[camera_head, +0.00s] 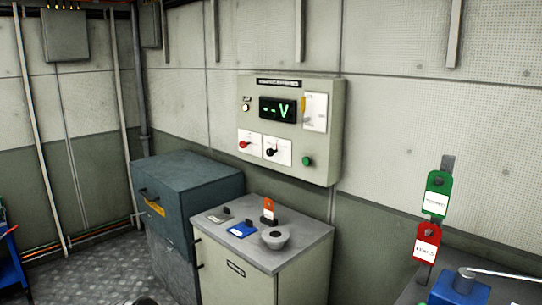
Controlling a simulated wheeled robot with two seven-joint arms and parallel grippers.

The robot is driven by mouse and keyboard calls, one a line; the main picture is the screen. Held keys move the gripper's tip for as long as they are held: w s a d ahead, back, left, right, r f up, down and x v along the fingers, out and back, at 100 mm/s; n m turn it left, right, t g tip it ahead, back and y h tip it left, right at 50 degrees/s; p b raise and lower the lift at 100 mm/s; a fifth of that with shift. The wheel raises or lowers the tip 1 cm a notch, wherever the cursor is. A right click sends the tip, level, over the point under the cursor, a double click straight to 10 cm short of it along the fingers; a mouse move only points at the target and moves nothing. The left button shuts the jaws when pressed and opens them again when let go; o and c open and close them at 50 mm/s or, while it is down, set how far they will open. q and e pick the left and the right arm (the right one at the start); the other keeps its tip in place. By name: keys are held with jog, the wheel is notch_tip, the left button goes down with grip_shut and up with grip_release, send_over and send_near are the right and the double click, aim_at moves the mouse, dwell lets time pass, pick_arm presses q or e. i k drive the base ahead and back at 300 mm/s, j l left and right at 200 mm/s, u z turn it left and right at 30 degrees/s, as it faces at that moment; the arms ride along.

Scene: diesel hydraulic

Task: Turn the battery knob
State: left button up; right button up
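A pale wall-mounted control box (327,160) has a dark display (277,109) with green characters reading "--V". Below the display are two small white plates, one with a red knob (244,145) and one with a black knob (271,152). A green round button (307,161) sits to their right. The labels are too small to read, so I cannot tell which control is marked battery. Neither of my grippers shows in the view, and nothing touches the box.
Below the box stands a pale cabinet (235,268) with several small items on top, including a blue one (242,230) and a grey bowl-like piece (275,239). A dark blue-grey chest (187,185) stands left. Green (437,192) and red (426,243) tags stand right. Floor (95,270) is open at left.

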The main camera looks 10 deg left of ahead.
aim_at(270, 151)
jog(key=u, duration=0.4)
jog(key=z, duration=0.3)
jog(key=i+j+z, duration=0.1)
jog(key=j+z, duration=0.15)
jog(key=z, duration=0.2)
jog(key=j+z, duration=0.3)
jog(key=z, duration=0.15)
jog(key=j+z, duration=0.55)
jog(key=j, duration=0.35)
jog(key=k+j+z, duration=0.1)
jog(key=j, duration=0.3)
jog(key=k+j+z, duration=0.1)
jog(key=j, duration=0.3)
jog(key=k+j+z, duration=0.1)
jog(key=j, duration=0.35)
jog(key=k+j+z, duration=0.1)
jog(key=j, duration=0.3)
